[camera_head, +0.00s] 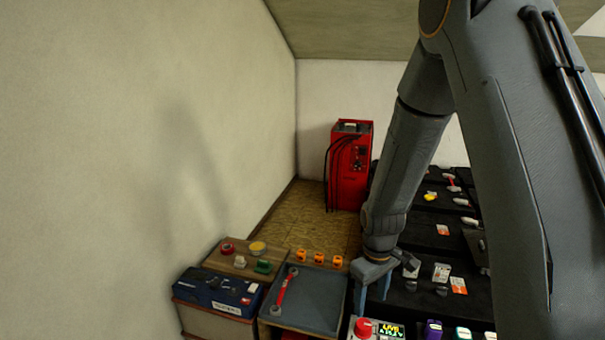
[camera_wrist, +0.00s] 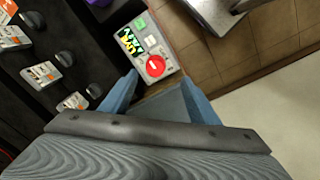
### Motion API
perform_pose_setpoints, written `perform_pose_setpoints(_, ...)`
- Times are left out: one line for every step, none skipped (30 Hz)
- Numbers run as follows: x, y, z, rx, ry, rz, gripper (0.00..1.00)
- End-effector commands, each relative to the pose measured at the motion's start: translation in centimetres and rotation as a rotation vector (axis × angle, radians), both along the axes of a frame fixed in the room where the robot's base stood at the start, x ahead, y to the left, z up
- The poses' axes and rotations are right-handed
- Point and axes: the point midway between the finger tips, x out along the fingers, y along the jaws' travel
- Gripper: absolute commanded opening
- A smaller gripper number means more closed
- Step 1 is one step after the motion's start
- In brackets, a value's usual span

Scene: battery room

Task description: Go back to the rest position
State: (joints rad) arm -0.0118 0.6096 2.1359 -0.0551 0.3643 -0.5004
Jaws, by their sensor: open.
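My gripper (camera_head: 371,298) points down at the right edge of the grey tray (camera_head: 318,292), in front of the black battery rows. Its two blue fingers are apart and show nothing between them that they hold. In the wrist view my gripper (camera_wrist: 163,88) is also open, with part of a grey surface behind the fingers. A control box with a red button (camera_head: 363,328) and a lit display stands just in front of the gripper. The same box (camera_wrist: 146,47) shows beyond the fingertips in the wrist view. My arm hides part of the batteries.
A red and grey wrench (camera_head: 285,287) lies on the tray's left side. A dark blue box (camera_head: 218,292), a wooden board (camera_head: 228,258) with coloured knobs and several orange pieces (camera_head: 318,257) are nearby. A red charger cabinet (camera_head: 350,165) stands at the back. A wall closes the left.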

Motion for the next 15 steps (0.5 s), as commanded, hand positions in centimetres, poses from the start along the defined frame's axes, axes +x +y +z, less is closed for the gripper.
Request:
perform_pose_setpoints(-1.0, 0.0, 2.0, 0.003, -0.013, -0.045, 0.55)
perform_pose_setpoints(-1.6, -0.1, 3.0, 0.005, -0.017, -0.075, 0.55)
perform_pose_setpoints(-2.6, -0.1, 4.2, 0.009, -0.021, -0.115, 0.55)
perform_pose_setpoints(-3.3, -0.1, 5.0, 0.011, -0.026, -0.145, 0.55)
perform_pose_setpoints(-4.1, -0.1, 5.9, 0.014, -0.029, -0.176, 0.55)
perform_pose_setpoints(-5.1, -0.1, 6.9, 0.018, -0.034, -0.216, 0.55)
perform_pose_setpoints(-5.9, -0.1, 7.7, 0.020, -0.039, -0.246, 0.55)
perform_pose_setpoints(-6.7, -0.1, 8.4, 0.023, -0.043, -0.277, 0.55)
perform_pose_setpoints(-7.8, -0.1, 9.4, 0.028, -0.047, -0.315, 0.55)
perform_pose_setpoints(-8.6, -0.1, 10.0, 0.031, -0.049, -0.344, 0.55)
perform_pose_setpoints(-9.4, -0.1, 10.5, 0.033, -0.052, -0.372, 0.55)
perform_pose_setpoints(-10.4, -0.1, 11.2, 0.038, -0.056, -0.407, 0.55)
perform_pose_setpoints(-11.1, -0.1, 11.6, 0.040, -0.059, -0.430, 0.55)
perform_pose_setpoints(-11.8, -0.1, 11.9, 0.043, -0.061, -0.452, 0.55)
perform_pose_setpoints(-12.5, -0.1, 12.3, 0.046, -0.063, -0.479, 0.55)
